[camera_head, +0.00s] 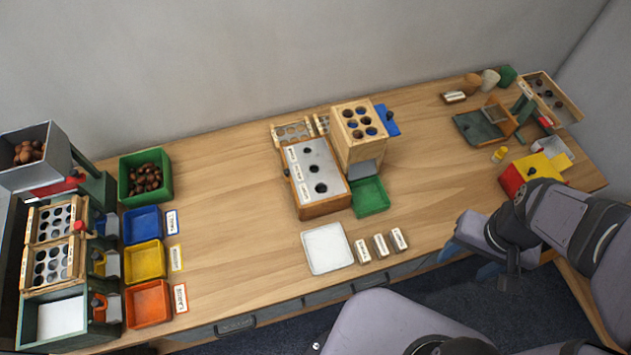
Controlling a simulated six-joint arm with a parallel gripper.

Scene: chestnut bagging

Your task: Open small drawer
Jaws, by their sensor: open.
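Drawer fronts run along the front edge of the wooden table. A grey drawer front with a dark handle (237,325) shows at the lower left, and narrower grey fronts (330,295) continue to the right of it. They are seen steeply from above, and I cannot tell which is the small drawer. No drawer visibly stands out from the table. My gripper (478,268) is at the front edge on the right, pointing down beside the table. It is open, and nothing shows between its fingers. Its tips are partly hidden by my own arm.
A wooden sorting box (318,205), green tray (370,198), white tray (327,249) and labelled blocks stand mid-table. Left are colored bins (144,262) and a chestnut bin (145,160). A yellow-red box (534,172) stands near my arm. The table's middle-right is clear.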

